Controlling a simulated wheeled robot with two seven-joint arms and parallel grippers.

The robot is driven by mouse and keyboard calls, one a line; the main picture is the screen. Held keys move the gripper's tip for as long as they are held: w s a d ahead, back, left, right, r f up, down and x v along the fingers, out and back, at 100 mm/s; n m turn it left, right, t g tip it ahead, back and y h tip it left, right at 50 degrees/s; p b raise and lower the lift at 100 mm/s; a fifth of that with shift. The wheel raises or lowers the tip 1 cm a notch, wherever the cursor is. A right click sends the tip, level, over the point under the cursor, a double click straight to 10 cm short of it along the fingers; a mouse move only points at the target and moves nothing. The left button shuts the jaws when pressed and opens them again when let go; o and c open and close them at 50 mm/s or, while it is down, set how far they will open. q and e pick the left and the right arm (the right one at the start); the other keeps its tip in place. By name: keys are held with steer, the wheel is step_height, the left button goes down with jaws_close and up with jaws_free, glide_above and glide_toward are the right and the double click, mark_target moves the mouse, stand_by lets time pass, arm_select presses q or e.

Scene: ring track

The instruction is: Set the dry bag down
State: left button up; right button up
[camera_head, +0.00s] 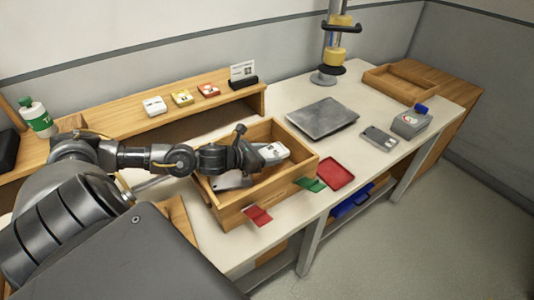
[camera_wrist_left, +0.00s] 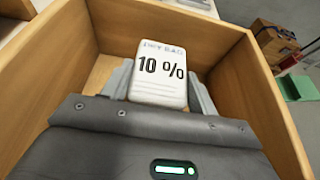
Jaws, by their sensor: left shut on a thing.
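The dry bag (camera_head: 273,153) is a small white block. In the left wrist view the dry bag (camera_wrist_left: 160,72) shows the print "DRY BAG" and "10 %". My left gripper (camera_head: 262,157) comes in from the left and is shut on it. In the left wrist view the fingers of my left gripper (camera_wrist_left: 160,96) sit on both sides of the bag. The bag is over the inside of an open wooden box (camera_head: 236,217), near its far right part. I cannot tell whether its underside touches the box floor. My right gripper is not in view.
A red tray (camera_head: 337,173) and grey plate (camera_head: 322,115) lie to the right. The shelf behind holds several small packs (camera_head: 182,97). Free table top (camera_head: 362,160) lies at the right.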

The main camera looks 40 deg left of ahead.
arm_select(q)
steer(key=shift+f, duration=0.2)
steer(key=o, duration=1)
steer(key=shift+c, duration=0.2)
steer(key=shift+r, duration=0.1)
steer(key=shift+r, duration=0.25)
steer(key=shift+r+p, duration=0.4)
steer(key=shift+p, duration=0.3)
steer(key=b+v, duration=0.2)
steer(key=v, duration=1)
steer(key=shift+s+f, duration=0.1)
steer(key=shift+f, duration=0.05)
